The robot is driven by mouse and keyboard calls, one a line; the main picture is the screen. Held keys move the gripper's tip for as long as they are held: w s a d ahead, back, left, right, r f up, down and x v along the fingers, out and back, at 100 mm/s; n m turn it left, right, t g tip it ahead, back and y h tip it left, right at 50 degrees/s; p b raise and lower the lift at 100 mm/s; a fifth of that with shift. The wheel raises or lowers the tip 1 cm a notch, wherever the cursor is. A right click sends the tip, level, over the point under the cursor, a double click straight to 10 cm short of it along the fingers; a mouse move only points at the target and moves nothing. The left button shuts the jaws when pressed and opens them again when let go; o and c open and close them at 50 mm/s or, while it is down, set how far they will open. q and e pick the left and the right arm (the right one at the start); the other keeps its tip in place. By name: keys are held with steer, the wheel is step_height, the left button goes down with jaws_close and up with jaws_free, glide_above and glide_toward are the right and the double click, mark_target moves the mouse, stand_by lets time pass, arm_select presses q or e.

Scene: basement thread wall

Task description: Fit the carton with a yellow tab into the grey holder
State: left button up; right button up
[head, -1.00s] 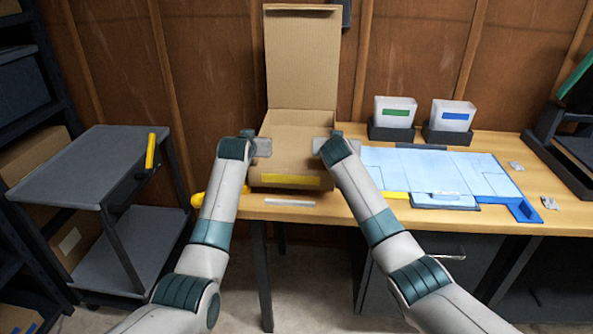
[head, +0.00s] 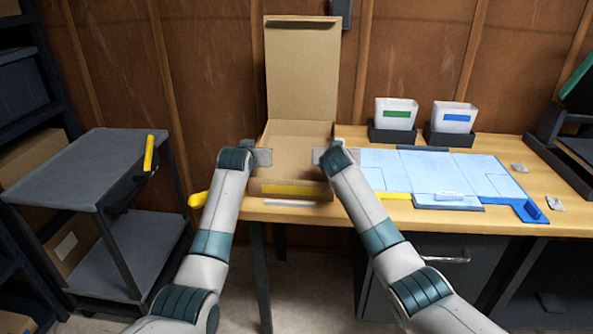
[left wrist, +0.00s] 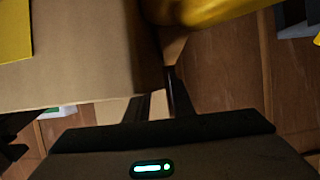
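The open brown carton (head: 296,153), lid upright at the back, carries a yellow tab (head: 290,189) on its front. It is near the left end of the wooden table; I cannot tell whether its base touches the top. My left gripper (head: 263,157) is shut on its left wall and my right gripper (head: 319,156) on its right wall. In the left wrist view, the carton (left wrist: 90,60) lies against the left gripper (left wrist: 165,103). I cannot identify an empty grey holder; a pale strip (head: 290,203) is partly covered below the carton's front.
Two dark grey holders (head: 393,136) (head: 447,137) hold white bins with green and blue labels. A pale blue flat panel (head: 425,170) lies right of the carton. A yellow rounded object (head: 198,200) is at the table's left edge. A grey cart (head: 85,165) stands left.

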arm_select(q)
steer(key=shift+s, duration=0.15)
steer(key=shift+v, duration=5.85)
steer(key=shift+a, duration=0.1)
arm_select(e)
steer(key=v, duration=1.1)
steer(key=shift+s+a+r, duration=0.1)
steer(key=shift+s, duration=0.35)
